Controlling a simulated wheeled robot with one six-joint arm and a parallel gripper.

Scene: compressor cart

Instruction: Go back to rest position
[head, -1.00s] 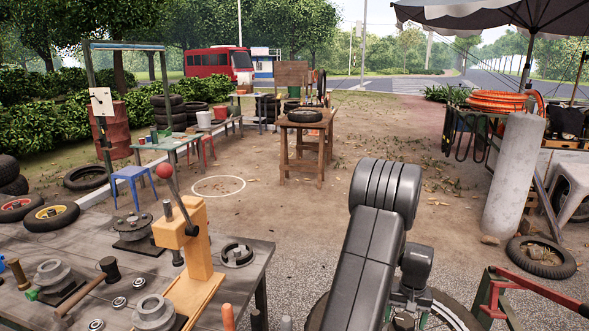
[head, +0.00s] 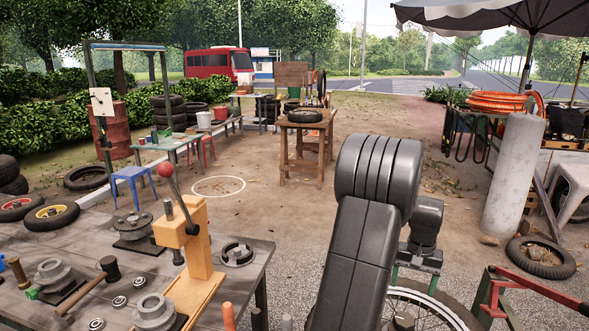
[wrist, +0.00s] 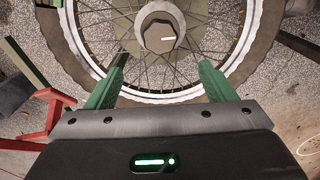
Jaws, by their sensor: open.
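My gripper (wrist: 160,85) shows in the wrist view with its two green fingers spread apart and nothing between their tips. It is above a spoked wheel (wrist: 92,45), whose hub with a dark cap (wrist: 162,36) lies just beyond the fingertips. Part of the spoked wheel (head: 430,300) shows below the wrist there. Whether the fingers touch the wheel cannot be told.
A red and green metal frame (head: 500,290) stands right of the wheel. A workbench (head: 130,275) with an orange press (head: 193,245) and several metal parts is at the left. A wooden table (head: 306,126) with a tyre is further back. Open dirt ground lies between.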

